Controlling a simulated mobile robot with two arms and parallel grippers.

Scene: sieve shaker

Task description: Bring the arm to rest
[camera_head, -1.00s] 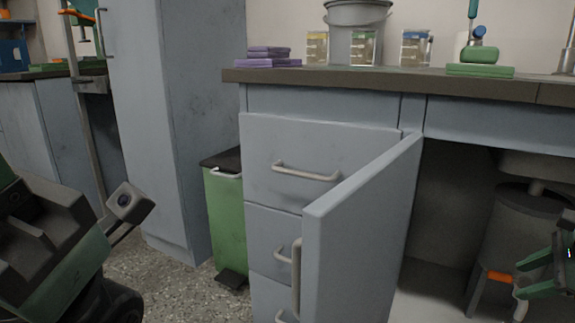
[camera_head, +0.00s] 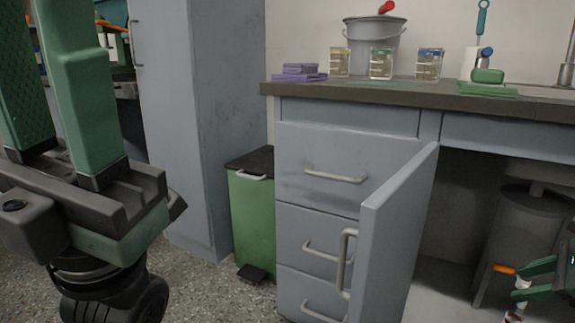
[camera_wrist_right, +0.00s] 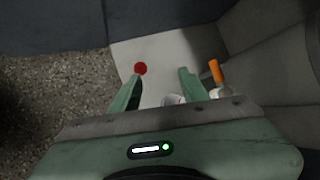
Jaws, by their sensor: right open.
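My right gripper (camera_head: 522,283) shows at the right edge of the head view, low in the open space under the counter. In the right wrist view the right gripper (camera_wrist_right: 158,82) has its fingers spread, with nothing held between them.
An open cabinet door (camera_head: 395,235) juts out beside the drawers (camera_head: 320,205). A green pedal bin (camera_head: 252,215) stands left of them, by a tall cabinet (camera_head: 190,120). The counter (camera_head: 400,95) holds jars and a bucket (camera_head: 372,45). A grey drum (camera_head: 515,230) stands under it.

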